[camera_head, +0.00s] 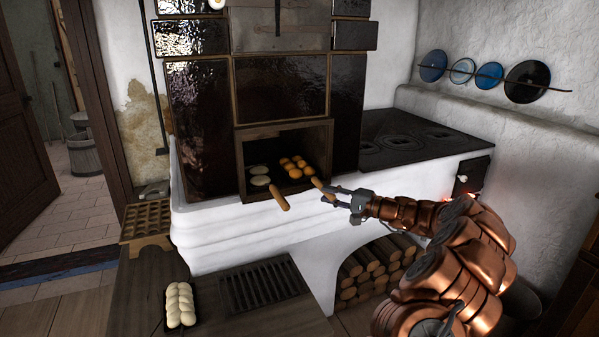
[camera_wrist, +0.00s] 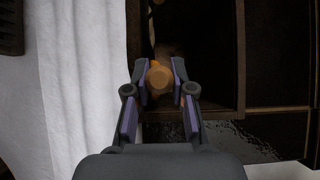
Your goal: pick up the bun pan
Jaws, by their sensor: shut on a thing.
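The bun pan sits inside the open oven chamber of the tiled stove, with several golden buns (camera_head: 297,165) on it. Its dark plate is hard to tell from the oven floor. Its wooden handle (camera_head: 318,184) sticks out of the oven mouth on the right side. My gripper (camera_head: 329,192) is shut on this handle. In the wrist view the round handle end (camera_wrist: 159,77) sits between the two fingers (camera_wrist: 160,82). The rest of the pan is hidden there by the handle and the dark oven.
The oven's frame edges are close on both sides.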

